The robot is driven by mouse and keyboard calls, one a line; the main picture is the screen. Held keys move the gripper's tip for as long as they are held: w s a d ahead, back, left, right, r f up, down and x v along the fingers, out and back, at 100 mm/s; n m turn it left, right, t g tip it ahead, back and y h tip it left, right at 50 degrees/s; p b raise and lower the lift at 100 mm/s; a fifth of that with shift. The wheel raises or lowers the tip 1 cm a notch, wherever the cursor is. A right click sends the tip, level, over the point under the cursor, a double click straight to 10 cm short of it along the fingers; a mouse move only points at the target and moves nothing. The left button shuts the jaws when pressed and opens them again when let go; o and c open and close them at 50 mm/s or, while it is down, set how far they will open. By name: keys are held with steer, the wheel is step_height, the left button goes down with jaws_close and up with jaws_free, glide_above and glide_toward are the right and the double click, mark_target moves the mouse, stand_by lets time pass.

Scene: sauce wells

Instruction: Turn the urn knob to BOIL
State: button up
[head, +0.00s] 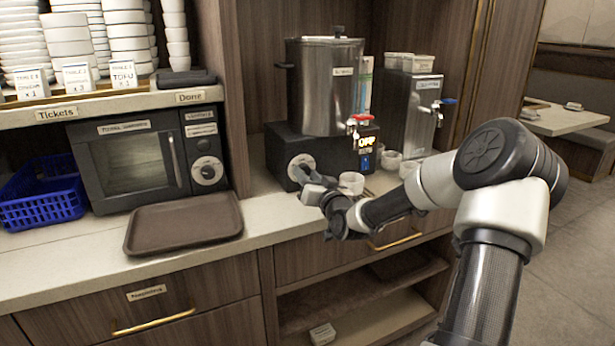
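The steel urn (324,90) stands on a black base (276,150) at the back of the counter. Its round silver knob (300,163) is on the left of the base's front face. The setting marks around the knob are too small to read. My gripper (308,178) reaches in from the right, its fingertips just in front of and below the knob, covering its lower part. I cannot tell whether they touch it, or whether the fingers are open or shut.
A red-handled tap (359,121) sticks out from the urn. White cups (351,183) stand beside my gripper. A second steel dispenser (412,110) is to the right. Left are a brown tray (184,222), a microwave (130,160) and a blue basket (42,203).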

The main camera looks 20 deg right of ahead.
steer(key=c, duration=0.5)
steer(key=m+p, duration=0.3)
steer(key=m, duration=0.2)
steer(key=shift+r, duration=0.2)
steer(key=m+p, duration=0.2)
steer(key=m, duration=0.4)
steer(key=shift+r+m+g, duration=0.1)
steer(key=shift+m+g, duration=0.2)
steer(key=m+y+p, duration=0.1)
steer(key=m, duration=0.5)
steer(key=shift+d, duration=0.1)
steer(key=m, duration=0.5)
steer(key=shift+b, duration=0.3)
steer(key=shift+m+y, duration=0.3)
